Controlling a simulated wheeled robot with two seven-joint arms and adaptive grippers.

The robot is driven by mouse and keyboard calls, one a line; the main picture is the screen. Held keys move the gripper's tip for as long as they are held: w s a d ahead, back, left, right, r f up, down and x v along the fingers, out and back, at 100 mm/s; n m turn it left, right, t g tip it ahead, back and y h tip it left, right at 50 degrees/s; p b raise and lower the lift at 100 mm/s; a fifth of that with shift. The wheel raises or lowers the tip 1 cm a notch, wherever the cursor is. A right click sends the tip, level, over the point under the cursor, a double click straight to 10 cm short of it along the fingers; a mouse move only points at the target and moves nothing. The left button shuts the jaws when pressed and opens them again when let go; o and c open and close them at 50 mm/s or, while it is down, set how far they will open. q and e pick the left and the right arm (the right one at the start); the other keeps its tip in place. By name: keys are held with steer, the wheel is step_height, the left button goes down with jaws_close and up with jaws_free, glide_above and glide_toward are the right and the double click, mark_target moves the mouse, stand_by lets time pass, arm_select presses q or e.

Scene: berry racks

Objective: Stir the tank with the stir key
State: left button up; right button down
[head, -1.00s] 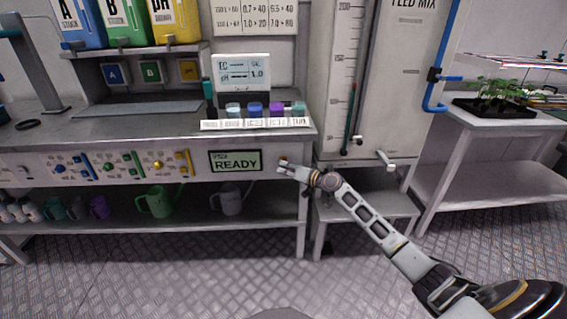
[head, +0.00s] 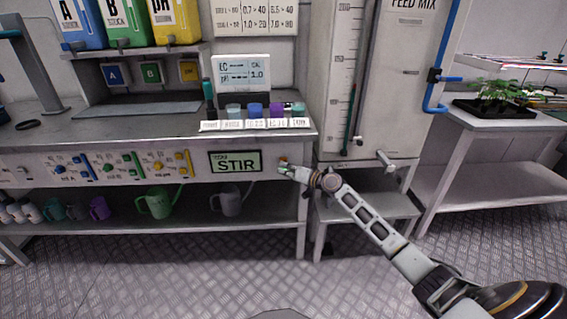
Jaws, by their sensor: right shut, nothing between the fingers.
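The stir key (head: 283,160) is a small yellowish spot on the bench front, just right of the display, mostly hidden behind my fingertips. My right gripper (head: 284,170) is shut and empty, with its tips at the key; whether they touch it I cannot tell. The display (head: 235,161) reads "STIR" in dark letters on green. The tank (head: 385,80) is the tall pale box marked "FEED MIX", with a scale on its left and a tap (head: 385,160) at its bottom. My left gripper is not in view.
Knobs and coloured sliders (head: 130,165) line the panel left of the display. A meter (head: 243,75) and several coloured cups (head: 256,110) stand on the bench. Watering cans (head: 155,203) sit on the shelf below. A seedling tray (head: 490,112) is on the right table.

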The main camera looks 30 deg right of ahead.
steer(key=shift+s+a, duration=0.25)
steer(key=shift+s, duration=0.35)
steer(key=shift+s+p, duration=0.1)
steer(key=shift+p, duration=0.2)
steer(key=s, duration=0.1)
steer(key=s+a+p, duration=0.1)
steer(key=s, duration=0.1)
steer(key=s+a+p, duration=0.1)
steer(key=shift+s, duration=0.25)
stand_by(1.0)
